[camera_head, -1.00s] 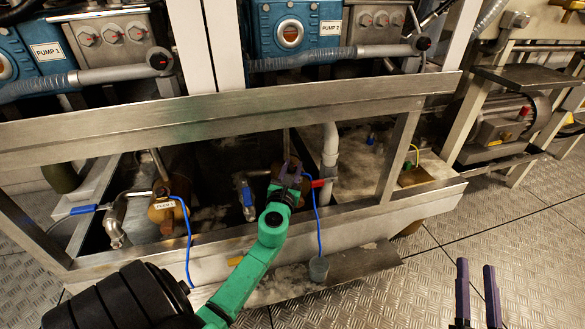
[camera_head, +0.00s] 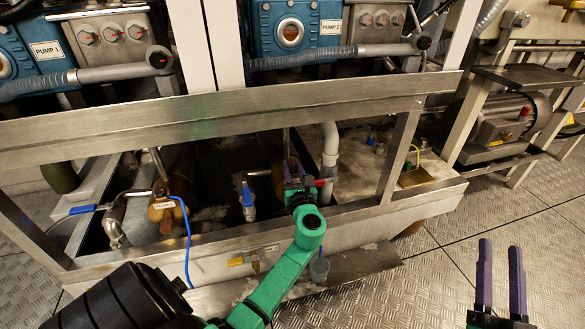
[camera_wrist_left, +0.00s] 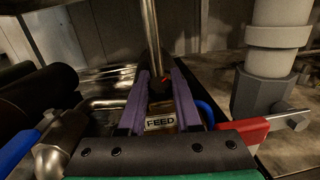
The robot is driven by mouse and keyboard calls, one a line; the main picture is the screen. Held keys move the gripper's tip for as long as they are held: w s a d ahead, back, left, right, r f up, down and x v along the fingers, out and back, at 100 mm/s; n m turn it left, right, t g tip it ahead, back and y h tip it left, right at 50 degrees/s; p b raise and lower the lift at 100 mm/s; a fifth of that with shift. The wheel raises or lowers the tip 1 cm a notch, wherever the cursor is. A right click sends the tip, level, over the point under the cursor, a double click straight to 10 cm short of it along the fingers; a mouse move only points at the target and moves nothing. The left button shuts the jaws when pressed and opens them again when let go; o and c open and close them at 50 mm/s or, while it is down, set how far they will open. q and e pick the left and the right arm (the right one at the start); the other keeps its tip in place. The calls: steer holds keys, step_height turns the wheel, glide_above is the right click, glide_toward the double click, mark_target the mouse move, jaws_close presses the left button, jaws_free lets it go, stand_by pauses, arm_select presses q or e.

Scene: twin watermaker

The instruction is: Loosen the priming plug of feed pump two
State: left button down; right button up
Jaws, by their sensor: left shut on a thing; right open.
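My left gripper (camera_head: 297,174) reaches over the frame rail to the brown body of feed pump two (camera_head: 281,176), under the PUMP 2 unit. In the left wrist view, its purple fingers (camera_wrist_left: 160,82) are shut around a small dark part with a red mark (camera_wrist_left: 160,86), apparently the priming plug. The fingers and my arm hide most of it, so its thread and seating cannot be seen. A FEED label (camera_wrist_left: 160,122) shows between the fingers. My right gripper (camera_head: 501,278) is open and empty over the checkered floor at lower right.
A steel rail (camera_head: 225,120) crosses above the feed pumps. A red handle (camera_wrist_left: 240,134) and a grey-white pipe (camera_wrist_left: 277,50) stand right of my left fingers. A blue-handled valve (camera_head: 248,198) is to their left. Feed pump one (camera_head: 166,208) sits further left. The right floor is clear.

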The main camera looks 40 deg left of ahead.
arm_select(q)
steer(key=c, duration=0.6)
jaws_free()
